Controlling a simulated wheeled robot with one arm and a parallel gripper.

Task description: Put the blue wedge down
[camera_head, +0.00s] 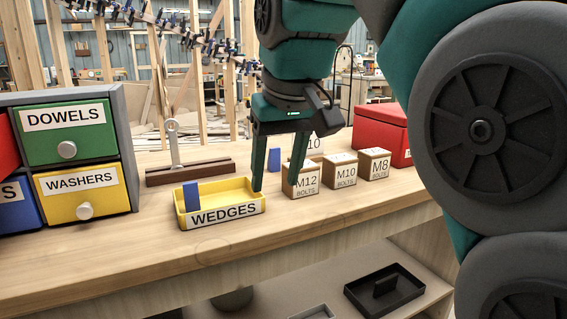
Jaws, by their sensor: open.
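One blue wedge (191,197) stands upright inside the left end of the yellow tray labelled WEDGES (225,214). A second blue wedge (274,160) stands on the wooden bench behind the tray's right side. My gripper (275,189) points down with its two fingers apart. The left fingertip overlaps the tray's right end in the picture, and the right one is in front of the M12 box. The second wedge shows in the gap between the fingers, apparently farther back. Nothing is seen held.
Bolt boxes M12 (304,181), M10 (340,172) and M8 (374,165) stand right of my gripper. A red box (381,134) is behind them. A drawer cabinet (126,140) is at left, and a brown wooden piece (190,172) lies behind the tray. The bench front is clear.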

